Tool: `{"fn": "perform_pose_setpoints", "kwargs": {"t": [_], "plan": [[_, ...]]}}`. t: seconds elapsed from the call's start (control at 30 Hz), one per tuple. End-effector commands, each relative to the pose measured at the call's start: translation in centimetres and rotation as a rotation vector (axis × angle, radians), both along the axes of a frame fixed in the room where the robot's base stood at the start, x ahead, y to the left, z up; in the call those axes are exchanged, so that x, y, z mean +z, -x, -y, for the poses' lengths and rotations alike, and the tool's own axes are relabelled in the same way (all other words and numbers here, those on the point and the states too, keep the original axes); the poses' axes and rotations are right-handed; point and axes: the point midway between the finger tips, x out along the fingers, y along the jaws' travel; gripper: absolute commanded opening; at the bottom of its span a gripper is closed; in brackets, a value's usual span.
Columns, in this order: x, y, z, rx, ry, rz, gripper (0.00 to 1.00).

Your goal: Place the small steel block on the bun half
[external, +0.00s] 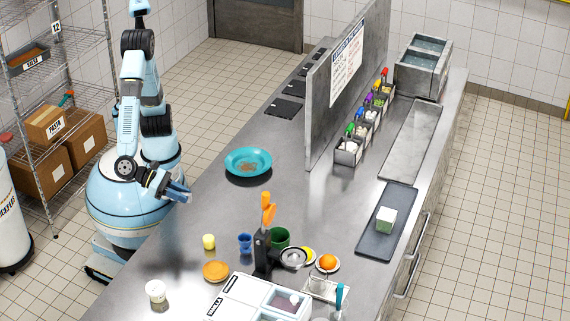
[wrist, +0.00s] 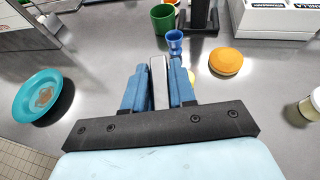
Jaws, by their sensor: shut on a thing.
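My gripper (external: 180,193) hangs near the counter's left edge in the external view. In the wrist view its blue fingers (wrist: 159,90) are shut on the small steel block (wrist: 159,82), a narrow grey upright piece between them. The bun half (external: 215,271) is a round orange-brown disc lying flat on the counter. It also shows in the wrist view (wrist: 226,61), ahead and to the right of the fingers, apart from them. Nothing is seen lying on top of it. The block is too small to make out in the external view.
A blue cup (external: 245,243), a yellow piece (external: 209,241), a green cup (external: 280,237) and a black stand (external: 262,252) surround the bun half. A teal bowl (external: 248,162) sits farther back. Bare counter lies between bowl and cups.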

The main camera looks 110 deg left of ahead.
Motion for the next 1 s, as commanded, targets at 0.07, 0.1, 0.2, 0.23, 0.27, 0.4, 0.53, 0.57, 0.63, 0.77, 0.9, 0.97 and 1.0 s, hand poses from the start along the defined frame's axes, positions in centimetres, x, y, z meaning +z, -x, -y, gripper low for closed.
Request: {"fn": "perform_pose_setpoints", "kwargs": {"t": [0.07,0.1,0.2,0.23,0.27,0.4,0.53,0.57,0.63,0.77,0.9,0.97,1.0], "plan": [[0.1,-2.1,1.3,0.045,0.000,0.000,0.00],[0.1,-3.0,1.7,0.065,0.000,-0.001,0.00],[0.2,-4.8,2.7,0.104,-0.003,-0.004,0.00],[0.2,-5.2,2.9,0.115,-0.004,-0.004,0.00],[0.2,-5.6,3.1,0.123,-0.004,-0.005,0.00],[0.3,-6.8,3.6,0.149,-0.006,-0.007,0.00],[-0.1,-7.8,4.2,0.158,-0.006,-0.009,0.00],[-0.3,-8.1,4.5,0.158,-0.007,-0.009,0.00],[-0.9,-9.1,5.1,0.159,-0.007,-0.008,0.00],[-2.0,-11.1,6.5,0.159,-0.007,-0.008,0.00],[-3.1,-13.2,8.1,0.158,-0.007,-0.008,0.00],[-3.6,-14.0,8.8,0.158,-0.006,-0.008,0.00],[-4.0,-14.6,9.2,0.158,-0.006,-0.008,0.00]]}}
